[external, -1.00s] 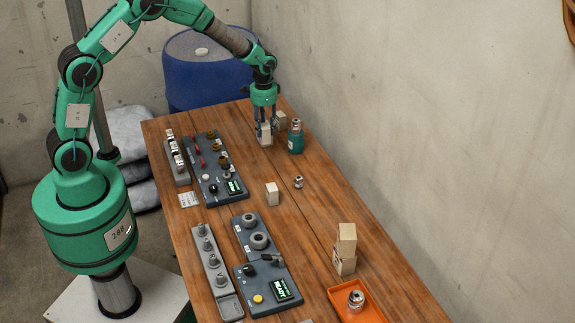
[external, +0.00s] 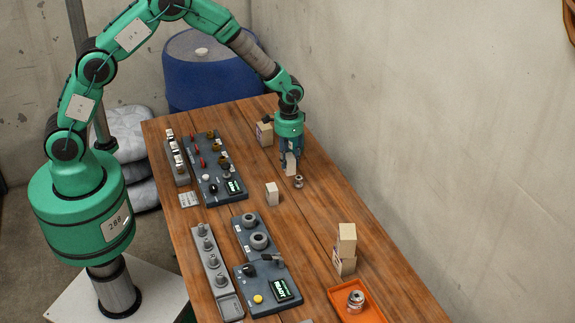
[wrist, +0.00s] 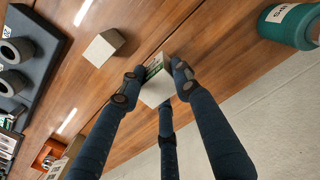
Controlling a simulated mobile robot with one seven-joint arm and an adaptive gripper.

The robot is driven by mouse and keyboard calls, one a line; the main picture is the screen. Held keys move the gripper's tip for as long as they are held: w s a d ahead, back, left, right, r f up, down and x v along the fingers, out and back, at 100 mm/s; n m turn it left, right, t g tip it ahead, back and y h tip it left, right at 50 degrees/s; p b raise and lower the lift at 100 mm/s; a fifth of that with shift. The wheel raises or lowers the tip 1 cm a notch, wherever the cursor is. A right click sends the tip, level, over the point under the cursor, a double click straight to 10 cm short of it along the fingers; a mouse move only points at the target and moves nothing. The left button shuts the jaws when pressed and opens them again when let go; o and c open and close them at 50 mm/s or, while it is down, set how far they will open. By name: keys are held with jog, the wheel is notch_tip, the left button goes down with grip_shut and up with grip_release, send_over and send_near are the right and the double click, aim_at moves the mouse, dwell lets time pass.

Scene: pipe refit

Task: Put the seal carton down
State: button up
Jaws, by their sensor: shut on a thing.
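The seal carton (external: 291,164) is a small pale block between the fingers of my gripper (external: 290,156), over the right part of the wooden table (external: 340,215). In the wrist view, the carton (wrist: 157,92) shows a patch of green print, and the fingertips of my gripper (wrist: 155,85) close on its sides. I cannot tell whether its underside touches the table. A similar pale carton (external: 272,194) stands on the table to its left and nearer; it also shows in the wrist view (wrist: 103,47).
A teal bottle (wrist: 290,25) shows in the wrist view. Panels (external: 215,160) line the left.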

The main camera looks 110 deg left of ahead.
jog(key=w+d+f+p, duration=0.2)
jog(key=w+d+p, duration=0.1)
jog(key=w+d, duration=0.6)
jog(key=d, duration=0.3)
jog(key=shift+f+n, duration=0.15)
jog(key=shift+n, duration=0.15)
jog(key=shift+a, duration=0.1)
jog(key=w+a, duration=0.2)
jog(key=w, duration=0.2)
jog(key=w+a+f, duration=0.1)
jog(key=w+a, duration=0.2)
jog(key=w, duration=0.2)
jog(key=w+a, duration=0.2)
jog(key=w, duration=0.3)
jog(key=shift+a+f, duration=0.25)
jog(key=shift+a, duration=0.15)
jog(key=shift+s+f, duration=0.1)
jog(key=shift+f+b, duration=0.3)
jog(key=shift+f, duration=1.4)
jog(key=shift+f, duration=0.1)
